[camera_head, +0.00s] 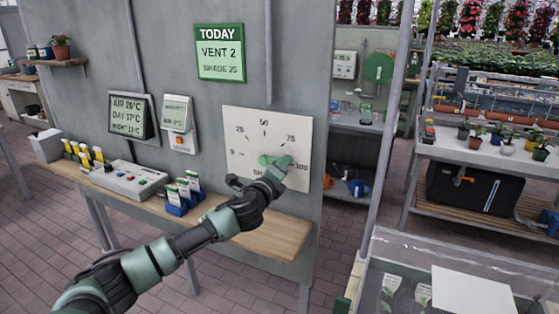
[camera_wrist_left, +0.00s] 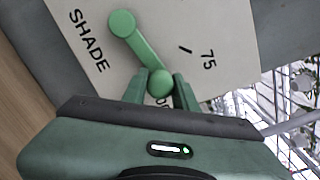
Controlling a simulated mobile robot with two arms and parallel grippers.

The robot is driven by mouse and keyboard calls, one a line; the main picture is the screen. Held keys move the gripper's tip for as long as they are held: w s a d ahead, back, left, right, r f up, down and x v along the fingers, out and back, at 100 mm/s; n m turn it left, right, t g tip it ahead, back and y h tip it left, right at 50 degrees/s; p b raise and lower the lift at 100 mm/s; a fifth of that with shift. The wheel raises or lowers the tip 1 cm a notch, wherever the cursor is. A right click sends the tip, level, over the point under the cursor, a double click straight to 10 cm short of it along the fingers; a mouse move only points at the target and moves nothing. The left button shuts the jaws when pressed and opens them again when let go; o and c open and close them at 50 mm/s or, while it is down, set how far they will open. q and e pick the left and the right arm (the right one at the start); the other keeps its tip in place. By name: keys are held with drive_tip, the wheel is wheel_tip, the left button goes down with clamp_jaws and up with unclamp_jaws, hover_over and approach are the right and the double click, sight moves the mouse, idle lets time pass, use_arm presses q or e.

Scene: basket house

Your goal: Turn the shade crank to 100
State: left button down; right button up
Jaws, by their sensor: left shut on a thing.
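The shade crank (camera_head: 266,160) is a green arm with a round knob on a white dial plate (camera_head: 240,125) marked 0, 25, 50, 75 and 100. The plate is fixed to a grey wall panel. In the wrist view the crank arm (camera_wrist_left: 135,40) runs from its pivot to the knob (camera_wrist_left: 160,83), well past the 75 tick and close to the 100 label. That label is partly hidden by the knob and fingers. My left gripper (camera_head: 280,166) is shut on the knob; in the wrist view its fingers (camera_wrist_left: 160,88) stand on both sides of it. My right gripper is not in view.
A green TODAY sign (camera_head: 220,52) hangs above the dial. A black display (camera_head: 131,116) and a small switch box (camera_head: 180,128) are on the wall left of the dial.

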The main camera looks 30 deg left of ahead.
use_arm(q)
drive_tip(key=shift+d+f+m, duration=0.2)
drive_tip(key=shift+f+m, duration=0.95)
drive_tip(key=shift+m, duration=0.15)
drive_tip(key=c, duration=1.1)
unclamp_jaws()
drive_tip(key=shift+a, duration=0.1)
drive_tip(key=s+d+b, duration=0.1)
drive_tip(key=s+b, duration=0.1)
drive_tip(key=s, duration=0.5)
drive_tip(key=shift+s+d, duration=0.15)
drive_tip(key=shift+s, duration=0.2)
